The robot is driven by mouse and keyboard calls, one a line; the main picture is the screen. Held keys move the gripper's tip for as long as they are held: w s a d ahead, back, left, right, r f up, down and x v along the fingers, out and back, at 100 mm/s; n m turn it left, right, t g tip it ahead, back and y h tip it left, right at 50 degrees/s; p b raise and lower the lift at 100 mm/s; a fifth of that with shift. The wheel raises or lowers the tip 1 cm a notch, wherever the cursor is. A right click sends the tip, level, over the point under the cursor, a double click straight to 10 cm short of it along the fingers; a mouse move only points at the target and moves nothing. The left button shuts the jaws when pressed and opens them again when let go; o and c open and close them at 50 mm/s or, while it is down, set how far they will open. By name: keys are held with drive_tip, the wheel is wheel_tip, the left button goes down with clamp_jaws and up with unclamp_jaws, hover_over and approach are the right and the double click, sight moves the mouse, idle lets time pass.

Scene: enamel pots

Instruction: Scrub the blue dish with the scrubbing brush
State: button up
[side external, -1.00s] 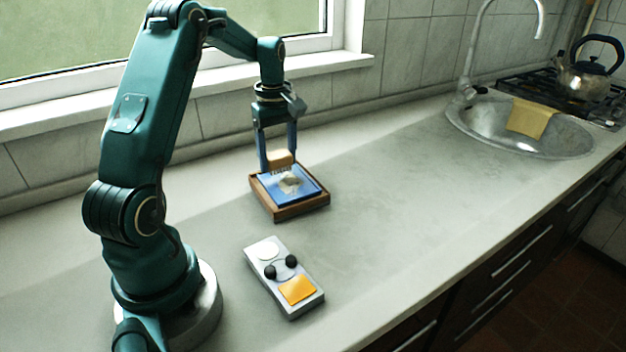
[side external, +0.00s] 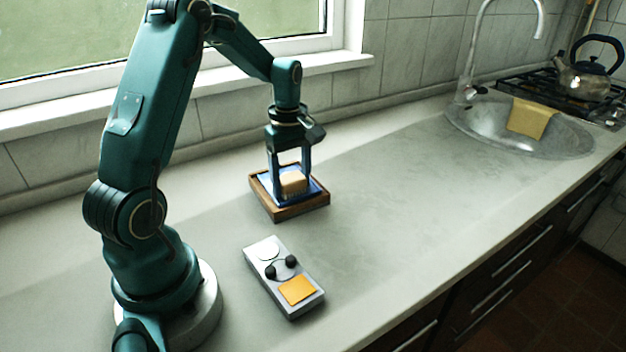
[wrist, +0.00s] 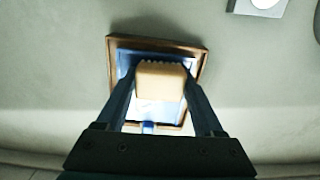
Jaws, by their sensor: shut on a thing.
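My gripper (side external: 291,186) is shut on the scrubbing brush (side external: 293,181), a pale wooden block with bristles along its edge. The brush (wrist: 160,82) sits between the two fingers in the wrist view. It is over the blue dish (side external: 317,190), which lies in a brown wooden tray (side external: 301,209). The brush and fingers cover much of the dish, and only strips of blue show around them. Some of the dish (wrist: 125,63) also shows in the wrist view. I cannot tell whether the bristles touch the dish.
A grey box (side external: 284,279) with black knobs and an orange square lies in front of the tray. A sink (side external: 480,120) with a yellow cloth (side external: 531,117) and a kettle (side external: 588,75) stand at the far right. The counter between tray and sink is clear.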

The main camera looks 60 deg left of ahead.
drive_tip(key=shift+w+a, duration=0.1)
drive_tip(key=shift+a, duration=3.05)
drive_tip(key=shift+w+d, duration=0.15)
drive_tip(key=shift+w, duration=0.7)
drive_tip(key=shift+s+d, duration=0.15)
drive_tip(key=shift+d, duration=1.6)
drive_tip(key=shift+s+d, duration=0.1)
drive_tip(key=shift+d, duration=1.6)
drive_tip(key=a, duration=0.7)
drive_tip(key=shift+w+a, duration=0.1)
drive_tip(key=shift+w, duration=0.1)
wheel_tip(320, 180, up, 8)
